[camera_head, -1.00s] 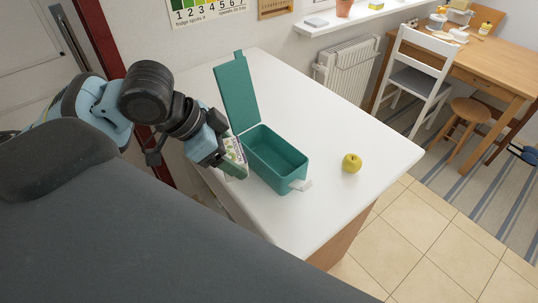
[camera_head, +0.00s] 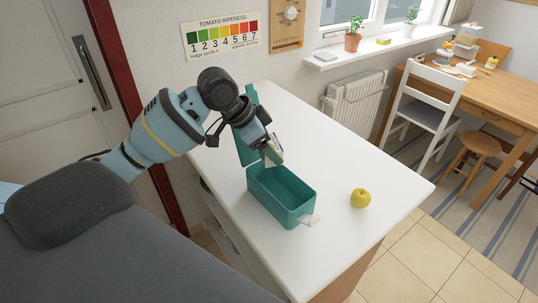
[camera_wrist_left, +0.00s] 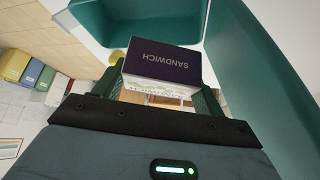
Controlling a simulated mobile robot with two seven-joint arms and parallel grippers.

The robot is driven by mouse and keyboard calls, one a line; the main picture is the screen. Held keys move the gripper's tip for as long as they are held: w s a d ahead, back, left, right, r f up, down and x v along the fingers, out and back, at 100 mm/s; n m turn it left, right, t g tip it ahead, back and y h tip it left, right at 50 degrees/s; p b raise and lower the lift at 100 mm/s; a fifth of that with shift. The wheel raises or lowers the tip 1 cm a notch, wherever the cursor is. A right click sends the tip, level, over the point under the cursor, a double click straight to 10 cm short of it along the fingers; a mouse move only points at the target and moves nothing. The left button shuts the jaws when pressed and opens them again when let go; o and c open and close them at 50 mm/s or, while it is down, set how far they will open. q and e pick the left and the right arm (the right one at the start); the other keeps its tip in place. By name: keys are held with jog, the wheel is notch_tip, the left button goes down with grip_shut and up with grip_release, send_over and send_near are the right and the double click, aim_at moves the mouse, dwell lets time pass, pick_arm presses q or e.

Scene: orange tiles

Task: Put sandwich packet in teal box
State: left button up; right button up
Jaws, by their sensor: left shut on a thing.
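The sandwich packet (camera_wrist_left: 160,64) is a small box with a dark face reading SANDWICH and a pale printed side. My left gripper (camera_head: 270,150) is shut on it; the packet (camera_head: 275,153) also shows at the fingertips in the head view. The teal box (camera_head: 302,209) stands open on the white counter, its lid (camera_head: 245,150) raised at the back left, partly hidden by my arm. The gripper holds the packet above the box's back end. In the left wrist view the teal box (camera_wrist_left: 95,22) lies beyond the packet. My right gripper is not in view.
A yellow-green apple (camera_head: 360,198) sits on the white counter (camera_head: 375,165), right of the box. The counter's far and right parts are clear. A white chair (camera_head: 425,100) and wooden table (camera_head: 500,90) stand beyond.

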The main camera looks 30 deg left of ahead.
pick_arm(q)
jog(key=shift+f, duration=1.7)
jog(key=shift+f, duration=0.6)
jog(key=o, duration=0.7)
jog(key=shift+r, duration=0.1)
jog(key=shift+r, duration=0.35)
jog(key=v, duration=1.2)
jog(key=shift+r, duration=0.2)
